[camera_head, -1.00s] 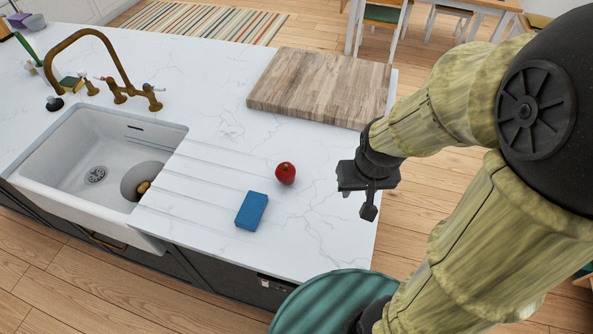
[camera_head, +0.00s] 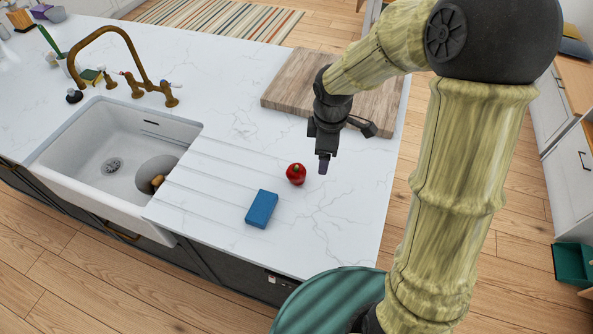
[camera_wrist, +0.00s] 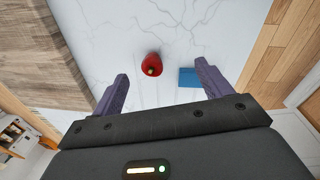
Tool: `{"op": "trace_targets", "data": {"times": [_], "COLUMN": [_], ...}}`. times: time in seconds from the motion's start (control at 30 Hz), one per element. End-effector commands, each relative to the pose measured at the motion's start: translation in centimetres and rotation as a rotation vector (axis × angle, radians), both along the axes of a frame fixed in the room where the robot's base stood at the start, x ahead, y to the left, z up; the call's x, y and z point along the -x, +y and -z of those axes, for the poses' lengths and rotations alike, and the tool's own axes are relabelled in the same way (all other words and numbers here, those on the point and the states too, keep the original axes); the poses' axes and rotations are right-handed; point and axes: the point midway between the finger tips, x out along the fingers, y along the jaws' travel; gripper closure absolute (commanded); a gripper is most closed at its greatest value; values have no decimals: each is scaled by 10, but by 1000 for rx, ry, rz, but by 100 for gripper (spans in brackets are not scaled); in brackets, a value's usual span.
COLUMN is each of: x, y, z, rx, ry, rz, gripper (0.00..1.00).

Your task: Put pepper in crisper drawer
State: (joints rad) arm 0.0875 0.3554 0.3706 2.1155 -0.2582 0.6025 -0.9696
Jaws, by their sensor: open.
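A small red pepper (camera_head: 296,174) stands on the white marble counter (camera_head: 232,165), right of the sink's drain grooves. My gripper (camera_head: 324,165) is above the counter, just right of the pepper and pointing down. In the wrist view the pepper (camera_wrist: 152,65) lies ahead of and between the two purple fingers of my gripper (camera_wrist: 160,85), which are wide apart with nothing between them. The pepper is not touched. At the right edge of the head view a green open drawer or bin (camera_head: 572,264) is partly visible; I cannot tell whether it is the crisper drawer.
A blue block (camera_head: 262,208), perhaps a sponge, lies close to the pepper. A wooden board (camera_head: 285,85) is behind my gripper. The white sink (camera_head: 85,155) and brass tap (camera_head: 100,40) are left. Wooden floor lies beyond the counter's right edge.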

Motion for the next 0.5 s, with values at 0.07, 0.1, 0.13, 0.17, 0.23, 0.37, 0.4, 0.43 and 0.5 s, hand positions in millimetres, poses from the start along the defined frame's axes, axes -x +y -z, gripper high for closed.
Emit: {"op": "trace_targets", "data": {"times": [0.07,0.1,0.13,0.17,0.23,0.37,0.4,0.43,0.5], "x": [-18,-26,-32,-37,-48,-59,-61,-61,-61], "y": [16,25,31,36,46,57,59,59,60], "z": [-4,-5,-5,-6,-8,-10,-10,-10,-10], "rx": [8,12,14,16,19,23,23,24,25], "ry": [11,13,14,14,11,5,4,4,4], "rz": [-207,-314,-390,-461,-602,-761,-784,-794,-802], "gripper": [22,22,22,22,22,22,22,22,22]}}
